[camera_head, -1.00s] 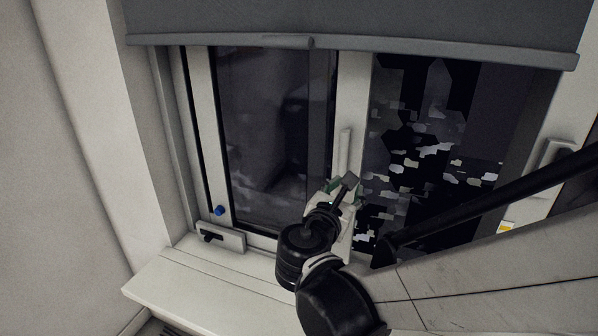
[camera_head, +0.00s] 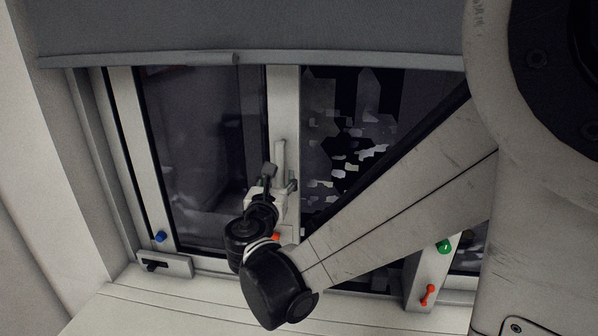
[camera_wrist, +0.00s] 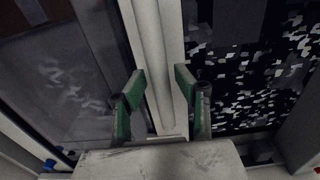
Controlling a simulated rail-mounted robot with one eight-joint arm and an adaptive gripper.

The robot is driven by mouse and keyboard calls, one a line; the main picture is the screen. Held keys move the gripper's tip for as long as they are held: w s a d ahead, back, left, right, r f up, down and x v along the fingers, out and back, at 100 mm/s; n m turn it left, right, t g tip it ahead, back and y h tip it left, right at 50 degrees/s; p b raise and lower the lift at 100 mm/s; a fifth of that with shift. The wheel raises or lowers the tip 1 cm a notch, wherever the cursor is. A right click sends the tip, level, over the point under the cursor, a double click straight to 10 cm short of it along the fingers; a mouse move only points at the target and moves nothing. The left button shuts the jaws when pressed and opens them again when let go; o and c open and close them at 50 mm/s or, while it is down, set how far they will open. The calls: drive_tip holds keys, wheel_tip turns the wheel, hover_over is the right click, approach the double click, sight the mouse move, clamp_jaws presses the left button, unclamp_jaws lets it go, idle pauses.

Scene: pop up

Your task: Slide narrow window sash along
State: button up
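The narrow window sash (camera_head: 285,105) has a pale frame around dark glass and sits at the left of the window. Its right upright carries a long vertical pull handle (camera_head: 279,160), which also shows in the wrist view (camera_wrist: 156,60). My gripper (camera_head: 280,183) is at the lower part of this handle. In the wrist view my gripper's two green-sided fingers (camera_wrist: 162,88) are apart, one on each side of the handle in the picture. I cannot tell whether either finger touches it. The handle's lower end is partly hidden by my gripper.
A grey blind (camera_head: 150,30) hangs over the window top. A pale sill (camera_head: 190,295) runs below. A latch block (camera_head: 165,264) and blue knob (camera_head: 160,237) are at the lower left. A green knob (camera_head: 444,246) and red lever (camera_head: 428,295) are at the right.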

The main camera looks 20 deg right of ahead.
drive_tip(key=shift+s, duration=0.15)
clamp_jaws()
drive_tip(key=s+d, duration=0.5)
drive_tip(key=d, duration=0.3)
drive_tip(key=s+d+p, duration=0.1)
drive_tip(key=s+d, duration=0.4)
drive_tip(key=d, duration=0.4)
idle(1.7)
drive_tip(key=shift+s+d, duration=0.1)
drive_tip(key=shift+d, duration=0.05)
drive_tip(key=s+d, duration=0.4)
drive_tip(key=d, duration=0.2)
drive_tip(key=shift+d, duration=0.3)
drive_tip(key=shift+o, duration=1.5)
unclamp_jaws()
drive_tip(key=shift+w, duration=0.1)
drive_tip(key=v, duration=1.2)
